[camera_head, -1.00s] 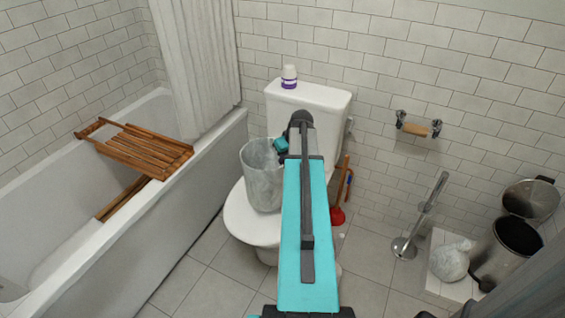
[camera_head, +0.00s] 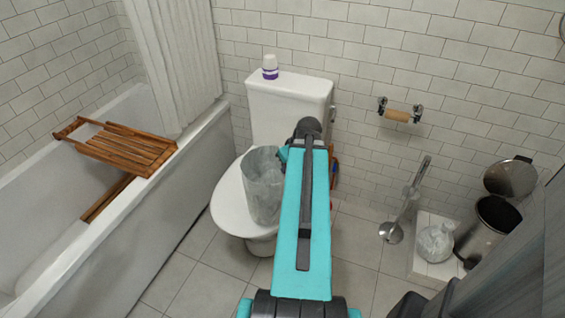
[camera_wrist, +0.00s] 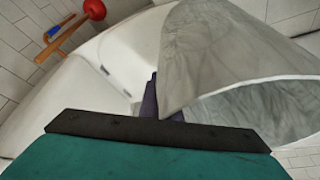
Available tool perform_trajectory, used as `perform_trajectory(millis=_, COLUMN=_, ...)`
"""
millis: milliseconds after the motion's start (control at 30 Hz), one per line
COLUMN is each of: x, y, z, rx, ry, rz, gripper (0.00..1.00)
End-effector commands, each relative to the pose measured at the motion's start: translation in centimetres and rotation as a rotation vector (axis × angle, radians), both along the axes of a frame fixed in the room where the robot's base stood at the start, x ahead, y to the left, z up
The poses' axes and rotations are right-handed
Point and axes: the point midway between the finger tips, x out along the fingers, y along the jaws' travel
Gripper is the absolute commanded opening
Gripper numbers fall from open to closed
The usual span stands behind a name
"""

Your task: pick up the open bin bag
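The open bin bag (camera_head: 263,188) is a translucent grey, wide-mouthed bag in front of the toilet, over its seat in the head view. My gripper (camera_head: 284,157) is at the right side of the bag's upper part. In the wrist view the bag (camera_wrist: 225,55) fills the upper right with its mouth facing the lower right. One dark finger of my gripper (camera_wrist: 151,103) lies against the bag's wall. The gripper appears shut on the bag wall; the other finger is hidden behind the bag.
The white toilet (camera_head: 228,205) is close below and behind the bag. A bathtub (camera_head: 185,185) with a wooden rack (camera_head: 128,148) stands left. Floor between is clear.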

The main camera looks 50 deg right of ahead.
Motion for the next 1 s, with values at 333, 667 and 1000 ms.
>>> perform_trajectory(millis=333, x=-1.0, y=0.4, z=0.6, rx=0.002, ry=0.001, rz=0.001, gripper=0.0)
perform_trajectory(millis=667, x=-1.9, y=0.7, z=0.6, rx=0.0, ry=0.001, rz=0.0, gripper=0.0)
perform_trajectory(millis=1000, x=-2.2, y=0.8, z=0.3, rx=0.0, ry=0.0, rz=0.0, gripper=0.0)
